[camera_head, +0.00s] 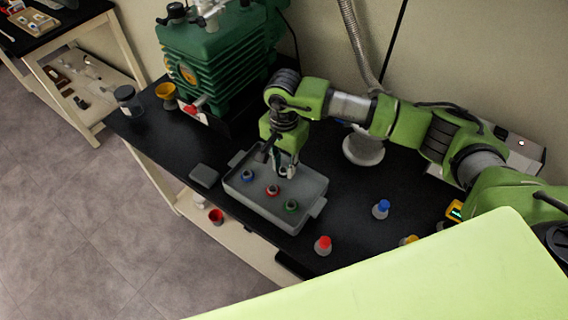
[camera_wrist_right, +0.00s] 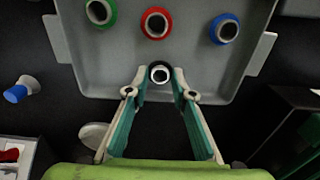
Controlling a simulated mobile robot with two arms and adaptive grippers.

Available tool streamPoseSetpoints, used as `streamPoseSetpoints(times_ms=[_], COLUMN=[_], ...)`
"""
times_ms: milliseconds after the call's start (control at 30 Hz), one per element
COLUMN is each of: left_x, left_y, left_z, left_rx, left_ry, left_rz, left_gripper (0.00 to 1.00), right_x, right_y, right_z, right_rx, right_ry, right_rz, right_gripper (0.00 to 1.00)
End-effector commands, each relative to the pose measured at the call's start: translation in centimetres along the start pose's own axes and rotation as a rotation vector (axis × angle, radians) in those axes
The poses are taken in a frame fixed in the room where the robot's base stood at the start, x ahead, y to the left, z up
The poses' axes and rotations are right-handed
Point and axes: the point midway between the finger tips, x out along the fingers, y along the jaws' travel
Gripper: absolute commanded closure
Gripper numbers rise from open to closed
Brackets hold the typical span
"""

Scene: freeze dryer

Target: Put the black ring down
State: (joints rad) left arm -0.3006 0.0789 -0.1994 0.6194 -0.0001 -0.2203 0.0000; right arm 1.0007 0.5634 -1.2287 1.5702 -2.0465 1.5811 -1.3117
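The black ring (camera_wrist_right: 159,74) sits between the two fingertips of my right gripper (camera_wrist_right: 160,76) in the right wrist view, and both tips appear to touch its sides. In the head view my right gripper (camera_head: 286,172) points down over the back part of the grey tray (camera_head: 316,192), and its fingers largely hide the ring. I cannot tell whether the ring rests on the tray floor or is just above it. The tray also shows in the right wrist view (camera_wrist_right: 110,70). My left gripper is in neither view.
Blue (camera_head: 248,176), red (camera_head: 272,190) and green (camera_head: 291,205) rings stand in a row in the tray. A blue-topped flask (camera_head: 381,209) and a red-topped flask (camera_head: 323,245) stand right of it. A green machine (camera_head: 215,55) stands behind left.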

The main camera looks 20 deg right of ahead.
Motion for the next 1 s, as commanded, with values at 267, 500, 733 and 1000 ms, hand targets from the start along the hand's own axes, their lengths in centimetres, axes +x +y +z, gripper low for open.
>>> streamPoseSetpoints(times_ms=[267,500,733,1000], left_x=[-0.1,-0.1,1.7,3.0], left_y=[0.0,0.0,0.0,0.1], left_z=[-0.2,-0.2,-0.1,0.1], left_rx=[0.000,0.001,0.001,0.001], left_ry=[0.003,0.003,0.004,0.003], left_rz=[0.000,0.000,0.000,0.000], left_gripper=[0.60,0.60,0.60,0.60], right_x=[-0.1,-0.9,-5.5,-10.6], right_y=[0.0,-0.1,-0.2,-0.1], right_z=[0.0,-0.1,-0.1,-0.1], right_rx=[0.000,0.000,-0.002,0.000], right_ry=[0.000,0.001,0.004,0.002], right_rz=[0.000,-0.003,-0.007,-0.003], right_gripper=[0.66,0.66,0.66,0.66])
